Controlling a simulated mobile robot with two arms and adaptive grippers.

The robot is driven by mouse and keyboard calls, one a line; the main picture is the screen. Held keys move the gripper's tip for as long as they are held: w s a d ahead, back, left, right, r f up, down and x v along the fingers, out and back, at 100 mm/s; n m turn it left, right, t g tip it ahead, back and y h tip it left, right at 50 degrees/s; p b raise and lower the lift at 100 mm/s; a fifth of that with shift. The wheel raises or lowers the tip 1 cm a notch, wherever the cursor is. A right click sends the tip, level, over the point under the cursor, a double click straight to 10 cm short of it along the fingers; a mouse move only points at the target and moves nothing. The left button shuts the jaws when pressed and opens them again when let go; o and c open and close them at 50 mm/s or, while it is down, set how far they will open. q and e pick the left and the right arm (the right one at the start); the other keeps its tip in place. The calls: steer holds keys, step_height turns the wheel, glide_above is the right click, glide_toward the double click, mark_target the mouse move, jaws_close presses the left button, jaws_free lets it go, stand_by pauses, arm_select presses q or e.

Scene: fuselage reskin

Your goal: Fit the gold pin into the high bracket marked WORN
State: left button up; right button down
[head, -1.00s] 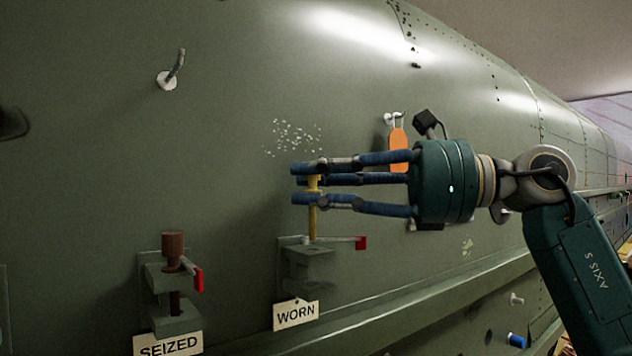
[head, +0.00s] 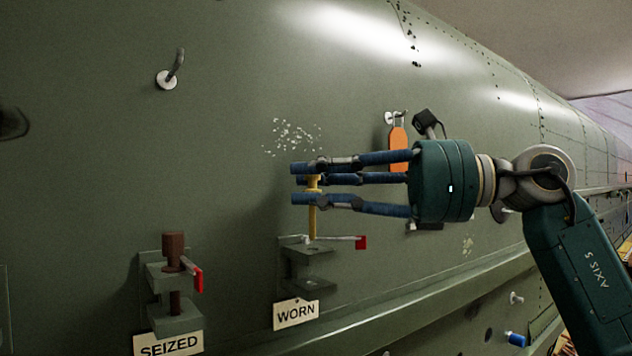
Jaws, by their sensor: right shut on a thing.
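The gold pin (head: 312,222) hangs upright, with its head between the blue fingers of my right gripper (head: 312,183), which is shut on it. The pin's lower end is at the top of the high bracket (head: 310,254) above the tag marked WORN (head: 296,313). I cannot tell whether the tip is in the bracket's hole or just behind or above it. A lever with a red end (head: 361,242) sticks out to the right at the bracket's top. My left gripper is not clearly in view.
Left of it, a bracket (head: 176,324) marked SEIZED holds a rusty brown pin (head: 173,245) and has a red-ended lever (head: 198,280). An orange tag (head: 398,150) hangs behind my right fingers. A hook (head: 168,78) sits at upper left. The green skin between is clear.

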mark_target(313, 229)
steer(key=shift+f+b, duration=2.2)
steer(key=shift+f, duration=0.65)
steer(key=c, duration=1.5)
jaws_free()
steer(key=shift+f, duration=0.1)
steer(key=shift+o, duration=0.2)
